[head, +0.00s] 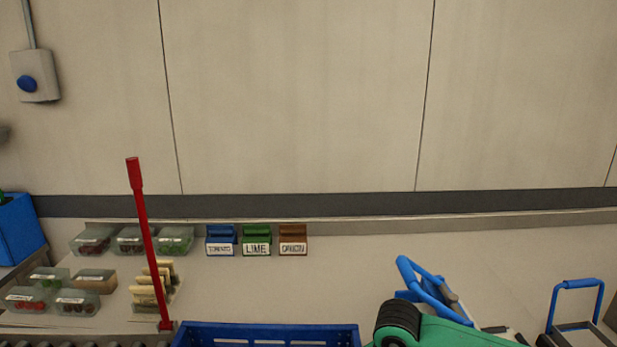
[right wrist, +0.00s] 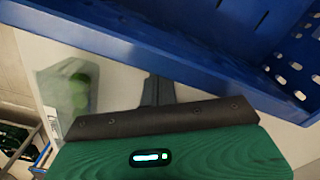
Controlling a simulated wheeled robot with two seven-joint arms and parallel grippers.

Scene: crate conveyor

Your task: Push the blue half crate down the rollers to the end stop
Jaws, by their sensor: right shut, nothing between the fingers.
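The blue half crate (head: 265,328) shows at the bottom middle of the head view, only its far rim and slotted wall in frame. A short stretch of rollers (head: 70,339) shows to its left. In the right wrist view the crate's blue wall (right wrist: 150,48) fills the top, with slots at the right. My right gripper (right wrist: 156,88) is shut and empty, its dark fingers close to the crate's lower edge; I cannot tell whether they touch. My right arm enters the head view at lower right, its fingertips hidden. My left gripper is not in view. I cannot identify the end stop.
A red upright lever (head: 147,240) stands left of the crate. Clear tubs (head: 130,240) and small labelled boxes (head: 257,240) sit on the counter behind. A blue-handled tool (head: 430,290) and a blue-handled frame (head: 577,300) are at right. A blue bin (head: 15,230) is far left.

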